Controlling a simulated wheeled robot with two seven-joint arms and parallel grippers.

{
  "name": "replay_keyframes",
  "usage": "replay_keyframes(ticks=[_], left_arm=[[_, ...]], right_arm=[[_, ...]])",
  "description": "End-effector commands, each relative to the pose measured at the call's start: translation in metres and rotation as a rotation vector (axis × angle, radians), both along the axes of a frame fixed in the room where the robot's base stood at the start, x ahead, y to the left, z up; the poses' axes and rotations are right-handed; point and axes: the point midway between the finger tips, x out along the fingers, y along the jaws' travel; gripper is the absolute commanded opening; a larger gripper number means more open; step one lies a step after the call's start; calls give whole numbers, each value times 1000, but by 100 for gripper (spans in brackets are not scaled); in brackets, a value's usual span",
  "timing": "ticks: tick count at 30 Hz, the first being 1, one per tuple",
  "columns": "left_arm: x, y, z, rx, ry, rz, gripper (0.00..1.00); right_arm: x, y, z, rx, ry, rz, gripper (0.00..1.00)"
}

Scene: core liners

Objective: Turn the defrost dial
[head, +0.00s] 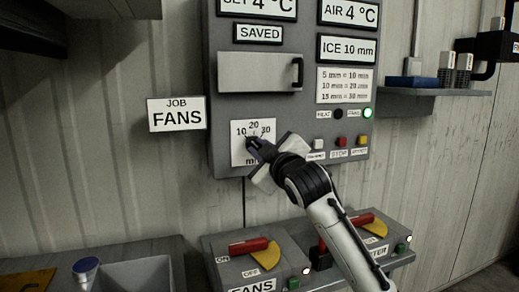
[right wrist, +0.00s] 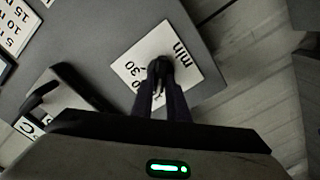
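The defrost dial's white plate (head: 238,157), marked 10, 20, 30 and min, is on the lower left of the grey control panel. My right gripper (head: 256,147) reaches up to it from the lower right and covers the knob and part of the plate. In the right wrist view the plate (right wrist: 187,68) lies under the two dark fingertips (right wrist: 160,70), which are close together at the knob with a narrow gap between them. They look closed on the dial's knob, which is mostly hidden. My left gripper is not in view.
Above the dial is a grey cover with a black handle (head: 297,74). White, red and yellow buttons (head: 340,141) are to the right of the dial, with a green lamp (head: 367,112) lit over FANS. Below are switch boxes with red levers (head: 248,247). A JOB FANS sign (head: 177,114) hangs left.

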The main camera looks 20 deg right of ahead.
Motion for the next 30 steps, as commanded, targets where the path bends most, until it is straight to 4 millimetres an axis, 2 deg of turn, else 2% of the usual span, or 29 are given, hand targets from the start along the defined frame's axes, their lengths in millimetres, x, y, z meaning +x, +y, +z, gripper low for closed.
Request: replay_keyframes(ticks=[11,30], left_arm=[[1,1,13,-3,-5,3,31],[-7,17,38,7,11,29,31]], right_arm=[[0,0,2,90,4,0,0],[0,-2,4,594,23,0,0]])
